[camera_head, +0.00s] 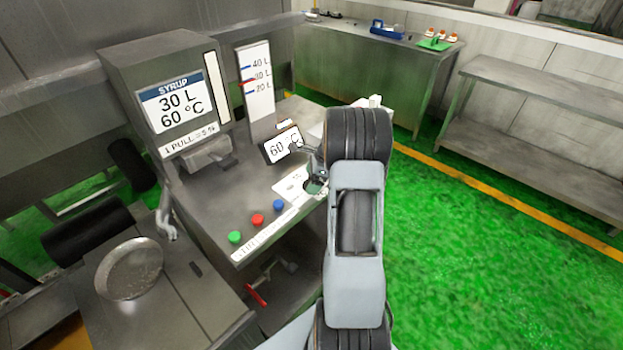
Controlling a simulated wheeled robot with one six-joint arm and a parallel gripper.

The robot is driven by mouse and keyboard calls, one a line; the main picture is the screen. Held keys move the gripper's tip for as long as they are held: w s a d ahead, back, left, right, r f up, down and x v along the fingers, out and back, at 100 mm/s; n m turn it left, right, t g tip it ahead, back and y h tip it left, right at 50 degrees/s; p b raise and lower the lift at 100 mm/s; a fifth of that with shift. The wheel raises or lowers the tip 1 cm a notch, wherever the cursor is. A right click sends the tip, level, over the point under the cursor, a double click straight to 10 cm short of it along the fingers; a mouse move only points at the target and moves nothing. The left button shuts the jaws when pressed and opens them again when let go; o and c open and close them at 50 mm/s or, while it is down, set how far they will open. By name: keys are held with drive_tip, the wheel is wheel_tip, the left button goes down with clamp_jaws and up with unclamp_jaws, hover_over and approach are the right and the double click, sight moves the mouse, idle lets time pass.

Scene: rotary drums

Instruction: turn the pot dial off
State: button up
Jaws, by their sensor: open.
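The pot dial seems to be the small dark greenish round part (315,188) at the right edge of the steel console. It sits beside a white label plate (291,186) and is partly hidden by my gripper. My gripper (312,165) is open, just above and beside this part, at the console's right side. I cannot tell whether its fingers touch the dial, or which way the dial points. A small tilted display (281,146) reading 60 °C stands just behind, partly covered by the gripper.
Green (235,237), red (258,219) and blue (278,205) buttons line the console front. A syrup display box (172,103) and a level gauge (259,88) rise behind. A round pan (130,269) lies front left. Green floor on the right is clear up to a steel shelf (540,110).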

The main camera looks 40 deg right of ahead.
drive_tip(key=c, duration=0.9)
drive_tip(key=shift+c, duration=0.2)
